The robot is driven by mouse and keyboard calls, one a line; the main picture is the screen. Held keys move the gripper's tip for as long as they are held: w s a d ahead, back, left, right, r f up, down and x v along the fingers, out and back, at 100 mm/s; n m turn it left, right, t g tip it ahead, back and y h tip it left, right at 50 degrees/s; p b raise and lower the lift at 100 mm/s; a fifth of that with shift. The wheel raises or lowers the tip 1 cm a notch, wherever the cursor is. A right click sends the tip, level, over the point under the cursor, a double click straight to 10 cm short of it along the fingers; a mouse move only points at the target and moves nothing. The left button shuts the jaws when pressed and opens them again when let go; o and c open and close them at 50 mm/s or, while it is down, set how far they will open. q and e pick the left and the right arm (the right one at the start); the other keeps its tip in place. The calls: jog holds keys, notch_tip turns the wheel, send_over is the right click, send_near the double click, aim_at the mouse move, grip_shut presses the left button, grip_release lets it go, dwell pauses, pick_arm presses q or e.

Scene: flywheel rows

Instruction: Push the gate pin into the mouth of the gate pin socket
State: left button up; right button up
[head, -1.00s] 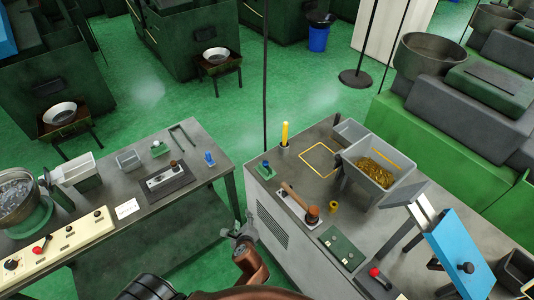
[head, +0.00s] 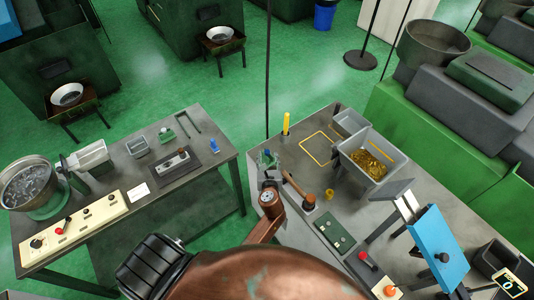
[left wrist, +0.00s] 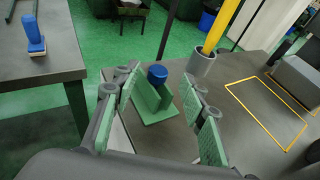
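A blue-topped pin (left wrist: 157,75), which looks like the gate pin, stands in a small green angled holder (left wrist: 152,103) on the right-hand table. It shows small in the head view (head: 267,156), partly behind my gripper. My left gripper (left wrist: 160,112) is open, with its green-padded fingers on either side of the holder in the left wrist view. I see no contact. In the head view the left gripper (head: 269,182) is at the table's left edge. I cannot tell for certain which part is the gate pin socket. My right gripper is not in view.
A yellow rod (head: 286,121) stands in a grey cup behind the holder. A wooden-handled tool (head: 297,190) lies close to the right of my gripper. A grey bin (head: 378,181) holds brass pieces. A blue stamp-like object (left wrist: 35,36) stands on the left table.

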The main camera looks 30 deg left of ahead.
aim_at(267, 154)
pick_arm(q)
jog(key=shift+x, duration=1.45)
jog(key=shift+s, duration=0.1)
jog(key=shift+c, duration=0.3)
grip_shut()
